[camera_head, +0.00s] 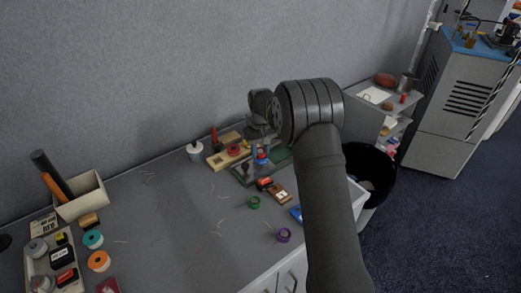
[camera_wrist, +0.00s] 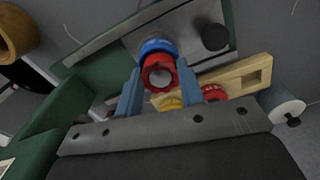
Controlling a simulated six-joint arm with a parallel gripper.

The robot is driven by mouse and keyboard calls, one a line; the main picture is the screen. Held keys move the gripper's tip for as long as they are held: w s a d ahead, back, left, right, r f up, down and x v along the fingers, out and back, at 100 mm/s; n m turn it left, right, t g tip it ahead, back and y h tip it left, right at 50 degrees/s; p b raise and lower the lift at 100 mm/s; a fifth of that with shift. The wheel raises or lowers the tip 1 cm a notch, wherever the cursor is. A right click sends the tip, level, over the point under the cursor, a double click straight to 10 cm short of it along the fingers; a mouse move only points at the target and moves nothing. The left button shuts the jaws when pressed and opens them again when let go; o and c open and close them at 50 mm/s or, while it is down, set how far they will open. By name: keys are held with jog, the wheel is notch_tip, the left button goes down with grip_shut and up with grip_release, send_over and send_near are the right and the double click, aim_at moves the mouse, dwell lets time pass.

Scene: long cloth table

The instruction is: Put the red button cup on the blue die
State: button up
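A red button cup (camera_head: 262,153) is between the blue fingers of my gripper (camera_head: 260,148), and it also shows in the wrist view (camera_wrist: 159,72). The fingers appear to touch it on both sides, so my gripper looks shut on it. The blue die (camera_head: 261,161) is on the grey press plate (camera_head: 240,177). In the wrist view the blue die (camera_wrist: 156,46) shows just beyond the cup, partly hidden by it. The cup is at or just above the die; I cannot tell whether they touch.
A wooden tray (camera_wrist: 240,72) beside the press holds another red cup (camera_wrist: 214,93) and a yellow one (camera_wrist: 170,103). A black knob (camera_wrist: 215,37) stands near the die. Green (camera_head: 254,202) and purple (camera_head: 283,235) rings lie in front. The table's middle is mostly clear.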

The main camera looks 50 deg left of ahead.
aim_at(260, 152)
jog(key=o, duration=0.3)
jog(key=shift+s+d+f, duration=0.15)
jog(key=shift+s+f, duration=0.05)
jog(key=shift+f, duration=0.55)
jog(key=shift+o, duration=0.5)
jog(key=shift+r, duration=0.25)
notch_tip(260, 152, up, 13)
jog(key=shift+w, duration=0.15)
notch_tip(260, 152, down, 13)
jog(key=shift+f, duration=0.1)
jog(key=shift+r, duration=0.5)
